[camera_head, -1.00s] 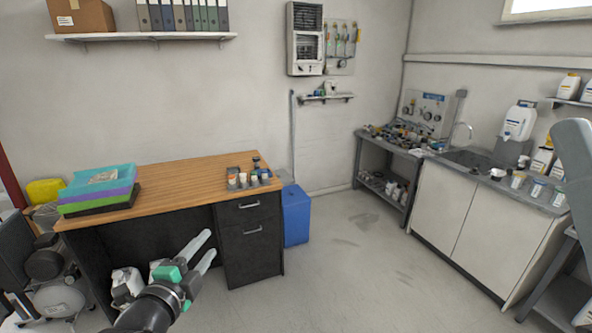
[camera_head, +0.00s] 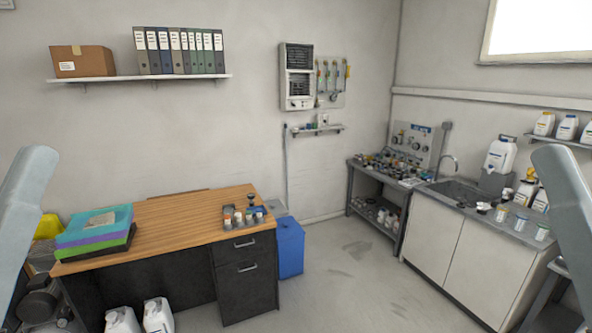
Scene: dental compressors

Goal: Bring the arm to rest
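Parts of both my arms show as pale blue-grey links, one at the left edge and one at the right edge of the head view. Neither gripper shows in the current view, so I cannot see their fingers or anything they might hold. Both visible links stand steeply, clear of the desk (camera_head: 185,212) and the sink counter (camera_head: 463,207).
Stacked coloured trays (camera_head: 93,238) lie on the desk's left end, small bottles (camera_head: 240,219) on its right. A blue bin (camera_head: 290,248) stands beside it. Open floor (camera_head: 345,285) lies between desk and sink cabinet.

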